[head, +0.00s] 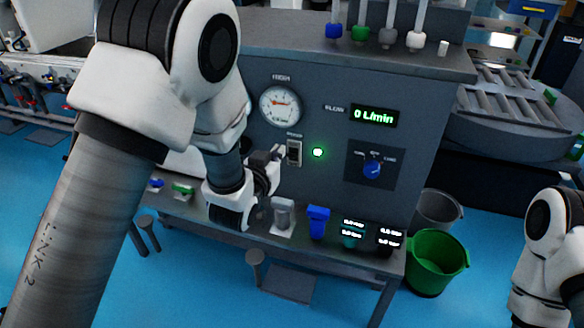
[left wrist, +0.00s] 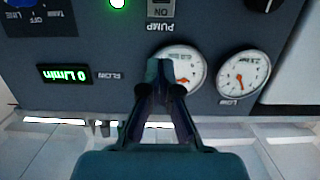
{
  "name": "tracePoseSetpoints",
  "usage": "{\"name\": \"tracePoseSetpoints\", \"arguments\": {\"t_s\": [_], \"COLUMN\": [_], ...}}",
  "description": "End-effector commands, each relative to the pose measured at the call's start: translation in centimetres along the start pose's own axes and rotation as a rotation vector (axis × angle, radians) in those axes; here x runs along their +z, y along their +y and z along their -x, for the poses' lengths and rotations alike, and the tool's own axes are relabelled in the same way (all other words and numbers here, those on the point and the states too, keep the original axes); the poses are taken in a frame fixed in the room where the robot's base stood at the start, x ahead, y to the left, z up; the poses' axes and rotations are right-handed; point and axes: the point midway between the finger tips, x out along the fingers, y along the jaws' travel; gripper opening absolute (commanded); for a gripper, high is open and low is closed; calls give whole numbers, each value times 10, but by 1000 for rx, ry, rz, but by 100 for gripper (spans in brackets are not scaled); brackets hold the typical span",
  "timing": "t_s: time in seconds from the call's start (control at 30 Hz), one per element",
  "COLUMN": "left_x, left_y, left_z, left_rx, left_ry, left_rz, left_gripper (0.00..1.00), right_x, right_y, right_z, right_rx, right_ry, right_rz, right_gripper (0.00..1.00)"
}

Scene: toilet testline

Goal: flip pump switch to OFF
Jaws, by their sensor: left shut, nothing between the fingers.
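The pump switch (head: 294,152) is a small rocker in a pale frame on the grey front panel. In the left wrist view the picture is upside down, and the pump switch (left wrist: 160,12) shows at the top edge, partly cut off, with ON and PUMP lettering. A lit green lamp (head: 318,152) is right beside it. My left gripper (head: 279,152) is shut and empty, just left of the switch in the head view; whether it touches is unclear. In the left wrist view its closed fingertips (left wrist: 165,66) lie over the gauge side of the PUMP label. My right gripper is out of view.
A round gauge (head: 281,105) sits above the switch. The flow display (head: 373,115) reads 0 L/min, and a blue selector knob (head: 372,169) is to the right. Small fixtures, including a blue one (head: 318,222), stand on the ledge below. A green bucket (head: 436,262) is on the floor.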

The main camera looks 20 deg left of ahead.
Motion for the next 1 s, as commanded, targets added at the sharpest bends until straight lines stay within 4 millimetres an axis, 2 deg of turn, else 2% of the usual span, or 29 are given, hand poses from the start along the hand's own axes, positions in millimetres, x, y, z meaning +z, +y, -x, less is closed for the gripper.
{"name": "tracePoseSetpoints", "arguments": {"t_s": [0.37, 0.47, 0.87, 0.9, 1.0], "left_x": [0, 0, 3, 16, 30], "left_y": [0, 0, 0, 0, 0], "left_z": [-6, -19, -104, -98, -92], "left_rx": [0, 0, 0, 0, 0], "left_ry": [-1, 1, -1, -7, -5], "left_rz": [0, 1, 0, -1, 0], "left_gripper": [0, 0, 0, 0, 0], "right_x": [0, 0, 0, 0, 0], "right_y": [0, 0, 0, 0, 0], "right_z": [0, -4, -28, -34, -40], "right_rx": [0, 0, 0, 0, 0], "right_ry": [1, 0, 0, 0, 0], "right_rz": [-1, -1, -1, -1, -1], "right_gripper": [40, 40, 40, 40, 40]}}
